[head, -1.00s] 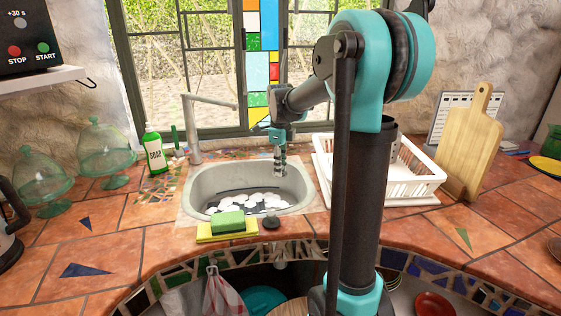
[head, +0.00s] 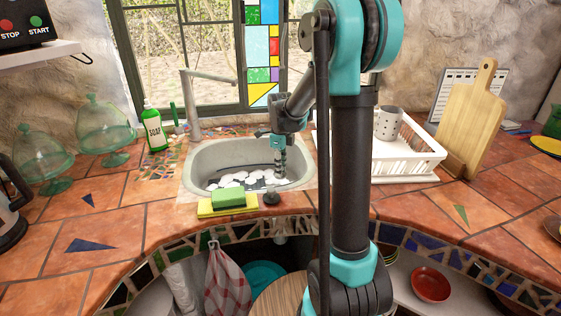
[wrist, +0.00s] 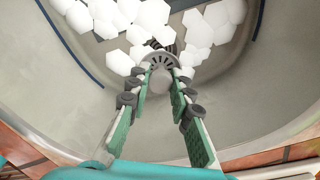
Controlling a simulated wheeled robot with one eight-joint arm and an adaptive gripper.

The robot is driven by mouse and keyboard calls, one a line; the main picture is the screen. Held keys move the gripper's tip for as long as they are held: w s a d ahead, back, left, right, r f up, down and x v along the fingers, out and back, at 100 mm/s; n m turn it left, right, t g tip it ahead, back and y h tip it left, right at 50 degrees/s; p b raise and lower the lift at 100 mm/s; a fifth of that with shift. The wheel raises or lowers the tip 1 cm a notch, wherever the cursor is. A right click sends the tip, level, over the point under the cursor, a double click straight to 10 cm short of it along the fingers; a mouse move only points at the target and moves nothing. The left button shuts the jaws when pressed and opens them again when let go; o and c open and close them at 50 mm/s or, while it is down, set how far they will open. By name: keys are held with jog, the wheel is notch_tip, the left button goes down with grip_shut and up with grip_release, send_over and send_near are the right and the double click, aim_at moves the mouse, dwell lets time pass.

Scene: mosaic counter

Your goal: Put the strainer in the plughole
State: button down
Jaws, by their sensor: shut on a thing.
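The strainer (wrist: 161,61) is a small grey slotted disc, seen in the wrist view between my fingertips. My gripper (wrist: 160,73) is shut on it, over the sink basin. In the head view my gripper (head: 280,174) points down into the right part of the grey sink (head: 215,165), and the strainer is too small to make out there. A dark ringed shape (wrist: 172,47) shows just beyond the strainer in the wrist view; I cannot tell whether it is the plughole. The gap between strainer and basin floor is unclear.
White pieces (wrist: 135,22) lie across the basin floor. A green sponge (head: 229,197) on a yellow cloth (head: 205,210) and a dark round object (head: 271,197) sit at the front rim. The tap (head: 192,110) stands behind left, a white dish rack (head: 410,165) to the right.

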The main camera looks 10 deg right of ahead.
jog(key=shift+f, duration=3.6)
jog(key=shift+f, duration=0.8)
jog(key=c, duration=0.8)
grip_release()
jog(key=shift+r, duration=6.05)
